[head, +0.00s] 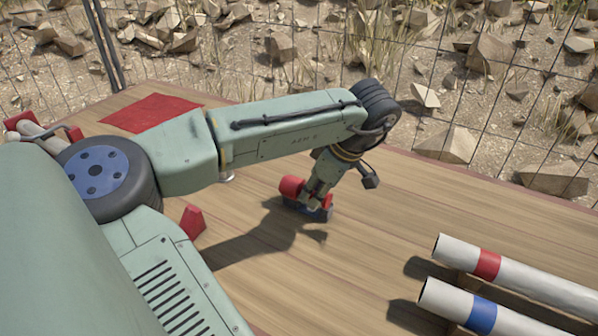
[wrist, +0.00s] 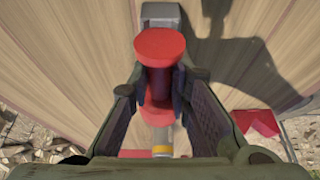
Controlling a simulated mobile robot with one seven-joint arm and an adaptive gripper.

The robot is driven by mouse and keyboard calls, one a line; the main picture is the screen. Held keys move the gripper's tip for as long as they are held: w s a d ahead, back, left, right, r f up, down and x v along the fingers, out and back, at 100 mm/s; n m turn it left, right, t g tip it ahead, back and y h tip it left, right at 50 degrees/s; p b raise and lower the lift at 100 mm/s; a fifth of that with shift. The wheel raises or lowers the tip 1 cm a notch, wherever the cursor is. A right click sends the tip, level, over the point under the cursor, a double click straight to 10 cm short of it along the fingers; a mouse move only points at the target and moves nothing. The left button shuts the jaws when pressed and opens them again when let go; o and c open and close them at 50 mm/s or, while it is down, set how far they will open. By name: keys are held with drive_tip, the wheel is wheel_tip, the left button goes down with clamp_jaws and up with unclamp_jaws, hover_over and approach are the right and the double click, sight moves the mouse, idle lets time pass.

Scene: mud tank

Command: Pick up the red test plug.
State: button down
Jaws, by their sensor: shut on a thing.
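The red test plug (wrist: 160,46) is between my gripper's fingers (wrist: 159,84) in the wrist view. It has a round red end, a dark middle and a second red part nearer the palm. The fingers are shut on its dark middle. In the head view my gripper (head: 318,193) points down close to the wooden deck, with the plug's red end (head: 290,186) showing on its left. The fingers partly hide the plug's middle. I cannot tell whether the plug still touches what is beneath it.
A grey block (wrist: 160,17) lies just beyond the plug. Two white pipes, one with a red band (head: 487,264) and one with a blue band (head: 482,315), lie at the lower right. A red mat (head: 150,112) lies at the back left. A wire fence (head: 470,95) runs behind the deck.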

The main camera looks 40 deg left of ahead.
sight(313, 196)
drive_tip(key=shift+r, duration=0.15)
idle(0.3)
drive_tip(key=shift+r+b, duration=0.35)
drive_tip(key=shift+r, duration=0.25)
drive_tip(key=shift+s+d+r+b, duration=0.1)
drive_tip(key=shift+s+r+b, duration=0.15)
drive_tip(key=shift+r, duration=0.2)
drive_tip(key=shift+s+r+b, duration=0.2)
drive_tip(key=shift+r+b, duration=0.05)
drive_tip(key=shift+r, duration=0.2)
drive_tip(key=s+d+r+b, duration=0.1)
drive_tip(key=s+d+b, duration=0.2)
drive_tip(key=s, duration=1.1)
drive_tip(key=shift+s+d+r, duration=0.3)
drive_tip(key=shift+s+r, duration=0.05)
